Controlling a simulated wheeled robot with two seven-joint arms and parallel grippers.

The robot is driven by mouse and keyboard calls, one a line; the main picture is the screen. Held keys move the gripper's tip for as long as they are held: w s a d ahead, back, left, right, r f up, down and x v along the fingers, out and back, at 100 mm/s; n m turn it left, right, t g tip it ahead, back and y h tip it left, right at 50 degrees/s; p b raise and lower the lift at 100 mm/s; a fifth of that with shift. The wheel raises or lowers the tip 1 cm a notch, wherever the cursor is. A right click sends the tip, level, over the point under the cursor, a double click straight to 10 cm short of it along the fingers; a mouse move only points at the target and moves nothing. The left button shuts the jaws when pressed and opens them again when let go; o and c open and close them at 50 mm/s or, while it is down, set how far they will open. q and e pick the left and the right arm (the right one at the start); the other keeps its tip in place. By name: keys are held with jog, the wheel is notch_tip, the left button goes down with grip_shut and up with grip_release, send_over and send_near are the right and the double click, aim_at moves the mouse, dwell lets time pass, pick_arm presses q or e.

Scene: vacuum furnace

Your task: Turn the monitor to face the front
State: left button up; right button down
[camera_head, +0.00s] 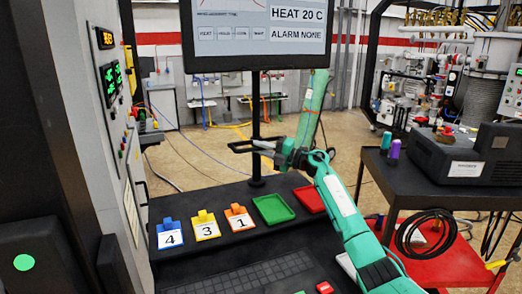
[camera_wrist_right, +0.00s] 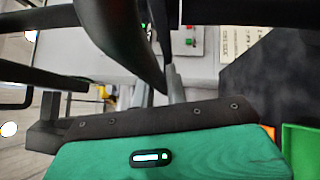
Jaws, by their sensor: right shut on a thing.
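The monitor (camera_head: 258,48) has a black frame and a pale screen with "HEAT 20 C" and "ALARM NONE". It is at the top centre of the head view, its top cut off. The screen looks almost straight toward me. It stands on a thin black pole (camera_head: 256,115) rising from the dark console. My right gripper (camera_head: 258,146) is below the screen at the pole, shut on a black handle (camera_head: 238,147) there. The wrist view shows a dark curved bar (camera_wrist_right: 130,40) at the grey fingers; the exact contact is partly hidden. My left gripper is out of view.
The console holds numbered tags (camera_head: 205,226), a green tray (camera_head: 273,209), a red tray (camera_head: 309,199) and a keyboard (camera_head: 245,276). A grey cabinet (camera_head: 80,90) stands close on the left. A dark cart (camera_head: 440,188) with a black box (camera_head: 468,152) is on the right.

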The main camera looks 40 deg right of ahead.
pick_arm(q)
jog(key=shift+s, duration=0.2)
pick_arm(e)
jog(key=shift+f, duration=0.1)
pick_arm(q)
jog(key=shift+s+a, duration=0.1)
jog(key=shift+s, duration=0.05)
pick_arm(e)
jog(key=c, duration=1.4)
grip_release()
